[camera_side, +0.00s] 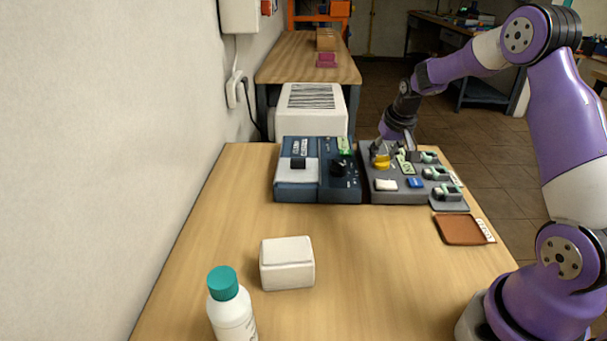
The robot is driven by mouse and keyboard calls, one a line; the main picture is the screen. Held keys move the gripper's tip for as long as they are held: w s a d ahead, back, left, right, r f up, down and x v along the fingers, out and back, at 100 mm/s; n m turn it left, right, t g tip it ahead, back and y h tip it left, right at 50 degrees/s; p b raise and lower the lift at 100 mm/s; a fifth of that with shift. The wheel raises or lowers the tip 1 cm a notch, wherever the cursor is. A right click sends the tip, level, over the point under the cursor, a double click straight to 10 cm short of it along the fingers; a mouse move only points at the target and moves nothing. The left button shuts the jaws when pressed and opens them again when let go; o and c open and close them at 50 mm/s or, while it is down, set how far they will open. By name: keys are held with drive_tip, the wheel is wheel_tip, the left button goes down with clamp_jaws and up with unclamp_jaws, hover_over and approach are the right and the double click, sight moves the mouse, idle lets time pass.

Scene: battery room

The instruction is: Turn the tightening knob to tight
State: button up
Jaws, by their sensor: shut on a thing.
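A grey fixture (397,193) stands at the back right of the wooden table. A yellow knob (381,162) sits on its upper left part; this looks like the tightening knob. My gripper (383,150) reaches down from above and is shut on the yellow knob. The fingers are small in the picture and partly hide the knob's top. A green and white label (404,162) is just right of the knob. Its markings are too small to read, so I cannot tell which setting the knob is at.
A blue device (298,185) with a black knob (338,168) stands left of the fixture. Battery holders (437,173) line the fixture's right side. A brown pad (460,230), white box (287,264) and teal-capped bottle (230,305) are nearer.

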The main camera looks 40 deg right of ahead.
drive_tip(key=shift+m+g+h, duration=0.3)
drive_tip(key=shift+m+g, duration=0.1)
drive_tip(key=shift+m, duration=0.9)
drive_tip(key=shift+a+f, duration=0.1)
drive_tip(key=o, duration=1.2)
drive_tip(key=shift+c, duration=0.2)
drive_tip(key=v, duration=1.2)
drive_tip(key=shift+w+a, duration=0.1)
